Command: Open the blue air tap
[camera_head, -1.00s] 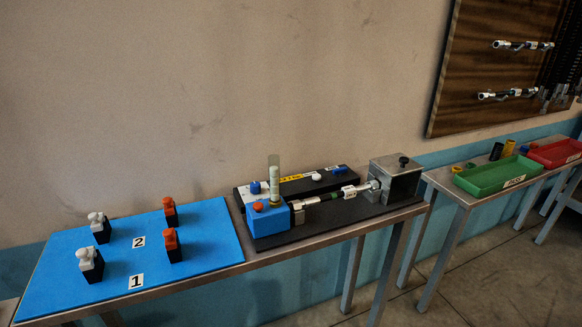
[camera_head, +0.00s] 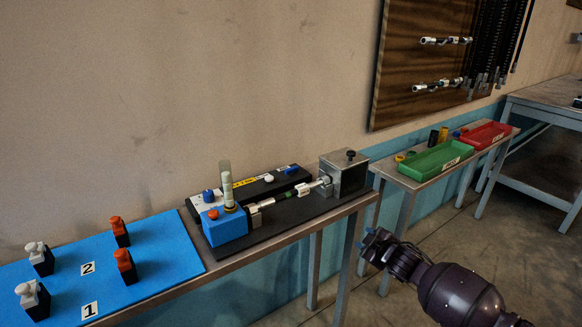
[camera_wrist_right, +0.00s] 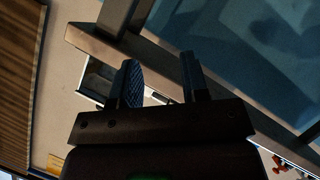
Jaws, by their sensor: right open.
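A small blue knob (camera_head: 208,195) stands on the white left end of a black bar on the dark fixture plate. Another small blue piece (camera_head: 291,170) sits at the bar's far right end. Which of them is the air tap I cannot tell for sure. A blue block (camera_head: 225,228) with an orange knob (camera_head: 213,214) and a clear upright tube stands in front. My right gripper (camera_head: 372,243) is open and empty, right of the fixture, off the bench's front edge. Its two dark fingers show apart in the right wrist view (camera_wrist_right: 161,82). My left gripper is not in view.
A metal block (camera_head: 345,175) ends the fixture on the right. A blue mat (camera_head: 150,265) with white-topped and orange-topped pieces lies on the left. Green (camera_head: 434,161) and red (camera_head: 485,136) trays stand on the farther bench. Open floor lies in front of the benches.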

